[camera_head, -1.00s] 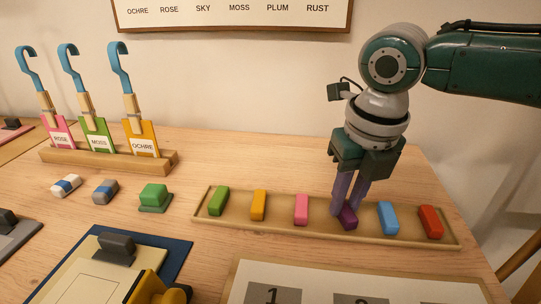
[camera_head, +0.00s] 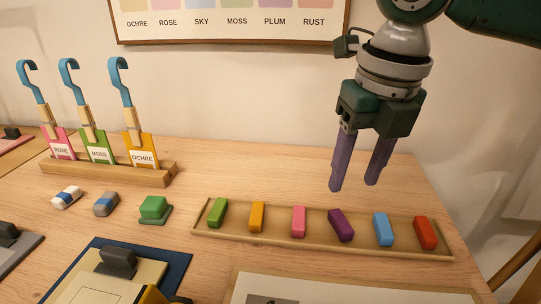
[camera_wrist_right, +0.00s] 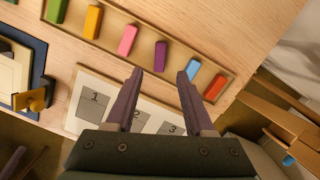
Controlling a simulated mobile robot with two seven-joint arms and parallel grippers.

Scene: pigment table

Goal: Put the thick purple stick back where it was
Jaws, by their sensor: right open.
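The thick purple stick (camera_head: 341,225) lies in the long shallow wooden tray (camera_head: 278,237), between the pink stick (camera_head: 299,221) and the blue stick (camera_head: 383,229). It sits tilted compared with its neighbours. It also shows in the right wrist view (camera_wrist_right: 161,56). My right gripper (camera_head: 354,184) is open and empty, raised above the tray with its two purple-grey fingers apart. In the right wrist view its fingers (camera_wrist_right: 161,73) show nothing between them but the scene below. My left gripper is not in view.
Green (camera_head: 217,212), yellow (camera_head: 257,216) and red (camera_head: 426,232) sticks share the tray. A numbered card (camera_wrist_right: 143,110) lies in front of it. Erasers (camera_head: 106,204), a green block (camera_head: 154,208) and a rack (camera_head: 107,173) of labelled tools stand left. Table behind the tray is clear.

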